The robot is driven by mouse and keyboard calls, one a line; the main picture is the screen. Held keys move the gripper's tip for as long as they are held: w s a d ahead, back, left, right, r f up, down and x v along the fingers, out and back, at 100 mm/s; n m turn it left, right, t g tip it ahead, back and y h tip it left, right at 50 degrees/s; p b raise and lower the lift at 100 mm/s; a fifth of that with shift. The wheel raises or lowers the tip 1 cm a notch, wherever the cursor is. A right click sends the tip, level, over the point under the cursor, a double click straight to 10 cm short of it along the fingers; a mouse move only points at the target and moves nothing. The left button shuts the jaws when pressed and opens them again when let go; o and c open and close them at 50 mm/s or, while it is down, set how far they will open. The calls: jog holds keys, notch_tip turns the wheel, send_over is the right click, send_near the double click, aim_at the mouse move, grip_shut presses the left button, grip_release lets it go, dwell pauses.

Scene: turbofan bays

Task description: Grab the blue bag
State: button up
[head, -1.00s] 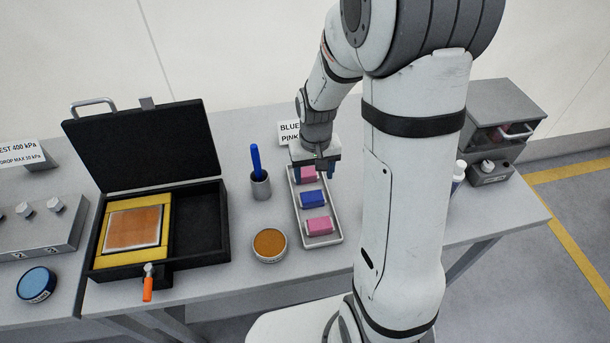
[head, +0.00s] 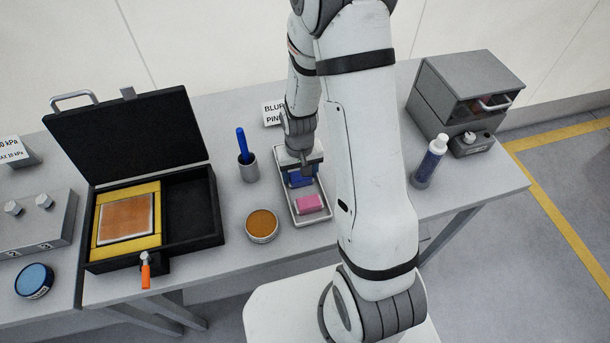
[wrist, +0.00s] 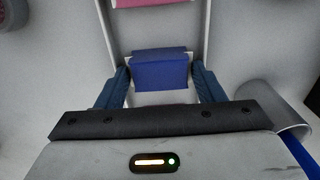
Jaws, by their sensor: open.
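The blue bag (head: 300,180) lies in the middle of a pale tray (head: 322,213), partly hidden by my gripper (head: 300,172) in the head view. In the wrist view the blue bag (wrist: 159,72) sits between the tips of my open gripper (wrist: 160,85). One blue-grey finger is on each side of it, and I cannot tell whether they touch it. A pink bag (head: 310,204) lies in the near end of the tray, and its edge shows at the top of the wrist view (wrist: 140,2). The far end of the tray is hidden by my gripper.
A grey cup (head: 249,170) with a blue pen stands left of the tray. A round orange-topped tin (head: 262,224) is at the near left. An open black case (head: 190,215) lies further left. A bottle (head: 430,162) and a grey cabinet (head: 465,85) stand right of my arm.

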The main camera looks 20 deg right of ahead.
jog(key=shift+c, duration=0.5)
jog(key=c, duration=0.5)
jog(key=shift+r, duration=0.1)
jog(key=shift+c, duration=0.2)
